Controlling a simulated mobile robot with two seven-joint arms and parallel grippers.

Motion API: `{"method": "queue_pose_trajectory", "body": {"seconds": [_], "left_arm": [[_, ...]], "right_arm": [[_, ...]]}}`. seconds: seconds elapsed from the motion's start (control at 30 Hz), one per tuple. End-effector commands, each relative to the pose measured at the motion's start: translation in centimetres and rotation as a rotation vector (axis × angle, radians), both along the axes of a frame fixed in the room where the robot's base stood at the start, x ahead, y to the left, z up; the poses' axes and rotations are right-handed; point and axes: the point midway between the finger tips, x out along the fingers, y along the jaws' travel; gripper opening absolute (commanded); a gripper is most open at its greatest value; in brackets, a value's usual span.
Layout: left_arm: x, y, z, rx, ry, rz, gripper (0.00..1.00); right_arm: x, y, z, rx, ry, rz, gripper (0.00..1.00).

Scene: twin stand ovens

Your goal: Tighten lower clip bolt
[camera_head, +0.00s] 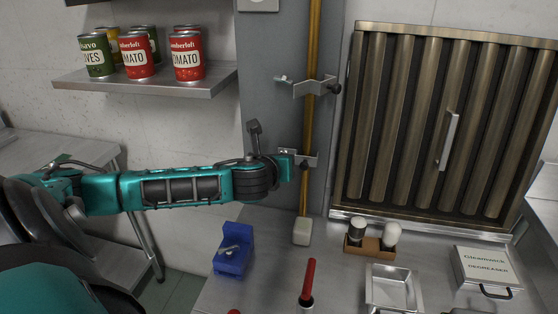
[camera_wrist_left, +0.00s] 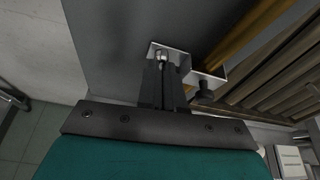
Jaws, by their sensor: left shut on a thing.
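The lower clip (camera_head: 308,160) is a metal bracket around the brass pipe (camera_head: 311,105), against the grey column. My left gripper (camera_head: 286,164) is at the clip's left end, its fingers mostly hidden behind the wrist. In the left wrist view, the gripper (camera_wrist_left: 163,75) is shut on the lower clip bolt (camera_wrist_left: 161,58), at the left end of the lower clip (camera_wrist_left: 207,79). Only the bolt's bright top shows between the fingertips. A black knob sits under the clip beside the pipe. My right gripper is not in view.
The upper clip (camera_head: 309,87) is higher on the pipe. A shelf (camera_head: 150,88) with several cans is at the upper left. A blue bin (camera_head: 234,252) holding a small metal piece and a red-handled tool (camera_head: 308,280) are on the counter below. Slatted filter panel (camera_head: 425,125) stands right.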

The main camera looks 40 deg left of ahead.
Motion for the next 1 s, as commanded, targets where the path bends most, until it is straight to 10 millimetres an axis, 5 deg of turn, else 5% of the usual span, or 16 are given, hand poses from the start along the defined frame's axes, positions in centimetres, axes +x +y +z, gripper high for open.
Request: {"method": "queue_pose_trajectory", "body": {"seconds": [0.87, 1.0], "left_arm": [[0.12, -0.01, 0.07, 0.151, 0.08, 0.002, 0.0], [0.1, -0.02, 0.05, 0.149, 0.08, 0.002, 0.16]], "right_arm": [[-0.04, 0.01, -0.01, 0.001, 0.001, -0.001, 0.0], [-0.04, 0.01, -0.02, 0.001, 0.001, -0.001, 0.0]]}}
